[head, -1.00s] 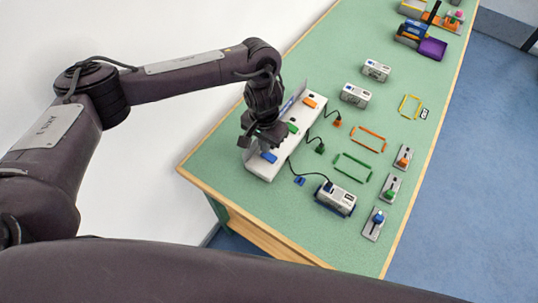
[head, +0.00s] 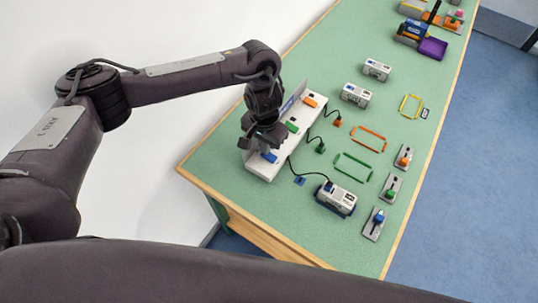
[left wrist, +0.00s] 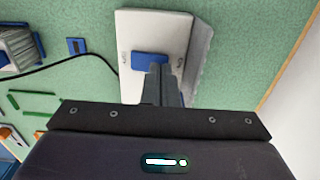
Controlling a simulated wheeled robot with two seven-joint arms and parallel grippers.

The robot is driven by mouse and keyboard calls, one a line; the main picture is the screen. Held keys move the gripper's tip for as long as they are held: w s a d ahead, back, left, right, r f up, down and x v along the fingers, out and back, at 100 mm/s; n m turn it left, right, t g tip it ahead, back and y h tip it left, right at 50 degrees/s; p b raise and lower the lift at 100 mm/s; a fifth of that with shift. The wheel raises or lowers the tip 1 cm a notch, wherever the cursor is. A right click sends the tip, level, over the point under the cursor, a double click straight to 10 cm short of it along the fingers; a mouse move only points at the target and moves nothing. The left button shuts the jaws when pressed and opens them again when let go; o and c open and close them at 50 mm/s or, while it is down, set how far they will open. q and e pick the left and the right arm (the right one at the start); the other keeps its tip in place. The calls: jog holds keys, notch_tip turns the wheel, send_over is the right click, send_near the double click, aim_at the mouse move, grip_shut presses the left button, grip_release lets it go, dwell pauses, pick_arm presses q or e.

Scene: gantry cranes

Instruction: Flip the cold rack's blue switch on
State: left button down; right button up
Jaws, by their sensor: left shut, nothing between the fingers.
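The white rack (head: 259,168) stands near the table's left edge with a blue switch (head: 269,157), a green switch (head: 292,127) and an orange switch (head: 309,102) in a row. My left gripper (head: 258,145) is shut and empty, right at the blue switch. In the left wrist view, the closed fingertips (left wrist: 158,72) overlap the lower edge of the blue switch (left wrist: 149,60); they look to be touching it, but I cannot be sure. The fingers hide part of the switch, and I cannot tell whether it is on. My right gripper is not in view.
Black cables run from the rack; one reaches a grey-white box (head: 336,198). Small panels with blue (head: 375,222), green (head: 391,190) and orange (head: 404,158) knobs line the right side. A white wall is beside the table's left edge.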

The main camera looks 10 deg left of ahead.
pick_arm(q)
jog(key=shift+f, duration=0.55)
jog(key=shift+r, duration=0.1)
notch_tip(320, 180, up, 7)
jog(key=p, duration=0.8)
dwell(0.5)
